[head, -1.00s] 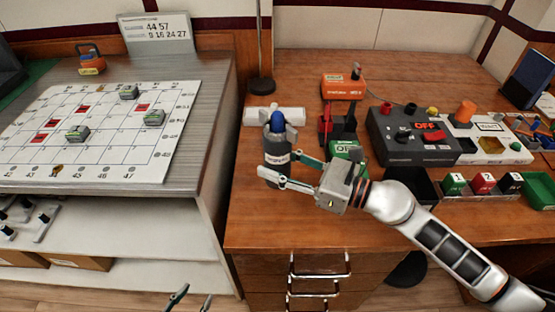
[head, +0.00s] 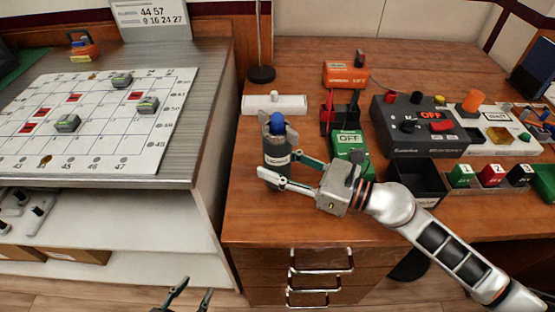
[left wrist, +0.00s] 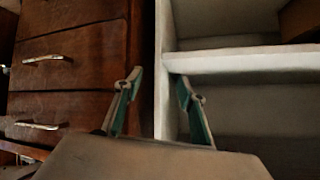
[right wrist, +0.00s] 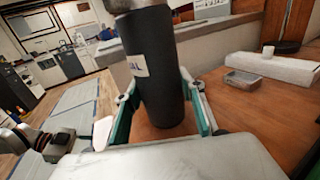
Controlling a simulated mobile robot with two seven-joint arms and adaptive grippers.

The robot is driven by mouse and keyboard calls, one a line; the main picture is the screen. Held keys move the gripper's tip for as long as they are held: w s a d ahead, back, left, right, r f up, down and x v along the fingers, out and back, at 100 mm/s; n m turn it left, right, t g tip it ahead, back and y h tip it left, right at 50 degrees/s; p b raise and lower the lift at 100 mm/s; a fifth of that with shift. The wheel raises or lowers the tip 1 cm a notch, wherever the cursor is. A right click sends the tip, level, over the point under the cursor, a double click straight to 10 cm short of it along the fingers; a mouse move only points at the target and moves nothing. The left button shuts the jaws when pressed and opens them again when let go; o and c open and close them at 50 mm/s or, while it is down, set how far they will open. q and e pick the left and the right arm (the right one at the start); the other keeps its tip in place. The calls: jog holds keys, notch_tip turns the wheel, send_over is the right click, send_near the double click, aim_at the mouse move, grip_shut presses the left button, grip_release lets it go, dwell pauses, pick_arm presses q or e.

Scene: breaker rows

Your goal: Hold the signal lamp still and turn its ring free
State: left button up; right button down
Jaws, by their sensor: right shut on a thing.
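The signal lamp (head: 277,152) is a dark upright cylinder with a pale label and a blue lens (head: 277,121). A grey metal collar, apparently the ring (head: 291,138), surrounds the lens. My right gripper (head: 276,167) is shut on the lamp's dark body, one finger on each side, below the collar. In the right wrist view the labelled body (right wrist: 160,75) stands between the fingers, with a bit of grey metal at its top. My left gripper (head: 188,296) is open and empty, low in front of the furniture; its spread fingers show in the left wrist view (left wrist: 158,95).
A white block (head: 290,104) lies behind the lamp. The calendar board (head: 100,115) is left on the grey desk. Table left of the lamp is narrow but clear.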

jog(key=shift+f, duration=0.1)
jog(key=shift+f+b, duration=0.35)
jog(key=shift+f, duration=0.1)
jog(key=shift+f+b, duration=0.3)
jog(key=shift+f, duration=0.35)
pick_arm(q)
jog(key=shift+w+d+r, duration=0.1)
jog(key=shift+w+d, duration=0.05)
jog(key=shift+d, duration=0.1)
jog(key=shift+s+f, duration=0.2)
jog(key=shift+f, duration=0.25)
pick_arm(e)
jog(key=shift+f, duration=0.25)
pick_arm(q)
jog(key=shift+w+r, duration=0.1)
jog(key=shift+r, duration=0.15)
jog(key=shift+f, duration=0.15)
